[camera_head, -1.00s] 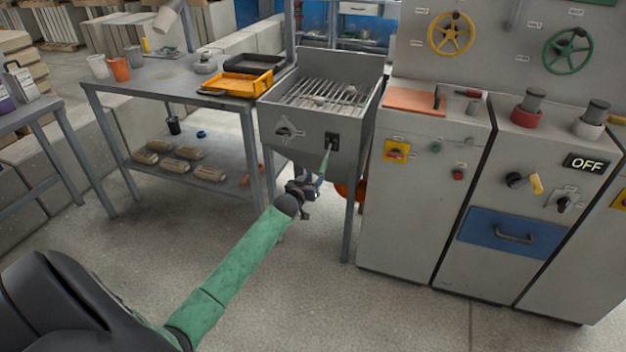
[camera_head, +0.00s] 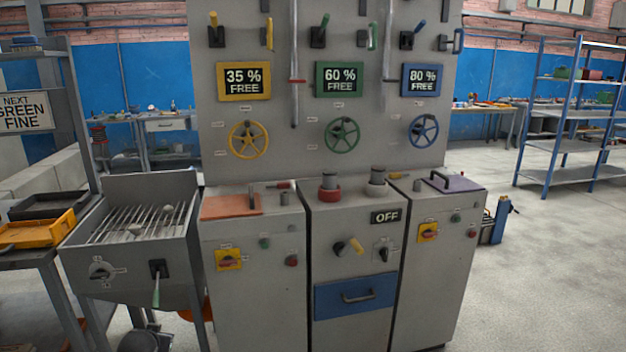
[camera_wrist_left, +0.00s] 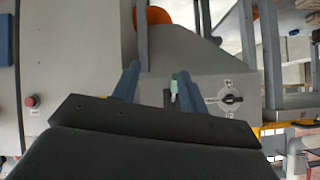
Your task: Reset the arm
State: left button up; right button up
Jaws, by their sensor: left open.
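My left gripper (camera_wrist_left: 157,85) is open and empty in the left wrist view, its two blue-grey fingers apart. The green-handled lever (camera_head: 156,290) hangs down from the front of the grey grate hopper (camera_head: 128,268). In the left wrist view the green handle (camera_wrist_left: 176,88) shows in the gap between the fingers; I cannot tell how deep it lies. The rest of that arm is out of view. My right gripper is in neither view.
The grey control cabinet (camera_head: 255,285) stands right of the hopper, with a blue drawer (camera_head: 355,296) and an OFF display (camera_head: 386,217). Handwheels and percent displays are on the panel above. An orange tray (camera_head: 38,232) lies left. Open floor (camera_head: 560,270) is at the right.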

pick_arm(q)
jog(key=s+d+f+m+g+h+p, duration=0.1)
jog(key=s+d+g+h, duration=0.15)
jog(key=s+d, duration=1.35)
jog(key=s+d+f+m+g+h+p, duration=0.1)
jog(key=s+d+g+h, duration=0.15)
jog(key=s+d, duration=1.4)
jog(key=s+a+f+g, duration=0.1)
jog(key=s+f, duration=0.3)
jog(key=s, duration=0.9)
jog(key=shift+s+g, duration=0.25)
jog(key=shift+g, duration=0.65)
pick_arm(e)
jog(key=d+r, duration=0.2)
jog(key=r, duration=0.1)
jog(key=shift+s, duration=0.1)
pick_arm(q)
jog(key=shift+a+f, duration=0.1)
jog(key=shift+f, duration=0.05)
